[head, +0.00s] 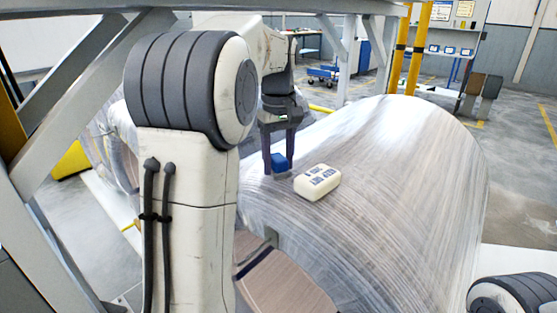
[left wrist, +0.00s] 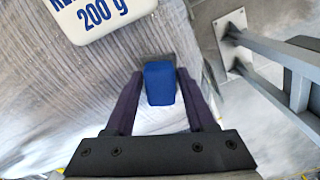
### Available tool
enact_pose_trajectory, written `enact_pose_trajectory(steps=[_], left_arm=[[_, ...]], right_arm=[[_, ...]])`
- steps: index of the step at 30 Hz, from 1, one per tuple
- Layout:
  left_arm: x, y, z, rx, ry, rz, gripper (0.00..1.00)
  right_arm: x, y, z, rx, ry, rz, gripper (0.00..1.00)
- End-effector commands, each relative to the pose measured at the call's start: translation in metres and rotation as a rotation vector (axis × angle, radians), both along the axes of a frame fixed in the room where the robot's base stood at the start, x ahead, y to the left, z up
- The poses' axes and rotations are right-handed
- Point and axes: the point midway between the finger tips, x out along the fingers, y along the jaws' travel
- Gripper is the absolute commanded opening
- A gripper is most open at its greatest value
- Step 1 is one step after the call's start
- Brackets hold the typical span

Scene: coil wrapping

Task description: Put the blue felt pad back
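The blue felt pad (head: 280,162) is a small blue block between the two dark fingers of my left gripper (head: 279,166), over the left part of the large wrapped coil (head: 400,160). A small grey piece (left wrist: 155,58) shows at the pad's far end. Whether the pad touches the coil is hard to tell. My right gripper is out of view; only part of my right arm shows at the lower right.
A white block with blue lettering (head: 317,182) lies on the coil just right of the pad; in the left wrist view the block (left wrist: 105,15) reads "200 g". Grey metal beams (left wrist: 275,50) stand close on the right of that view. Yellow posts (head: 412,45) stand behind the coil.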

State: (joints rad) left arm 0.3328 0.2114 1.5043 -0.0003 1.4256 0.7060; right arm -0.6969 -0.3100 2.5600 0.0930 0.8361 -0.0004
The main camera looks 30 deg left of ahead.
Motion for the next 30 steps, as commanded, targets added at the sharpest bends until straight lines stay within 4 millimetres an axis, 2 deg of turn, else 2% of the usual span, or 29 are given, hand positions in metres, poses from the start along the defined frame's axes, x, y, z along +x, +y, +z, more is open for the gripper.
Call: enact_pose_trajectory(steps=[1,2,3,14,17,24,30], left_arm=[[0.000,0.000,0.000,0.000,0.000,0.000,0.70],[0.000,0.000,0.000,0.000,0.000,0.000,0.82],[0.000,0.000,0.000,0.000,0.000,0.000,0.85],[0.000,0.000,0.005,0.000,-0.001,0.000,0.85],[0.001,0.000,0.019,0.001,-0.003,0.000,0.85],[0.001,0.000,0.072,0.001,-0.003,0.000,0.85],[0.001,0.000,0.108,0.000,-0.001,0.000,0.85]], right_arm=[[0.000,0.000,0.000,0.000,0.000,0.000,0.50],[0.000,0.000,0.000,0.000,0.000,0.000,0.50],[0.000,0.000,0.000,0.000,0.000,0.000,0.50],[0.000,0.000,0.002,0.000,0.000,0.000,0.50],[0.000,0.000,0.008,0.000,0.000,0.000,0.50],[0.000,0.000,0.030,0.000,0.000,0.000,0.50],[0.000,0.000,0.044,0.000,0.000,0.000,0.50]])
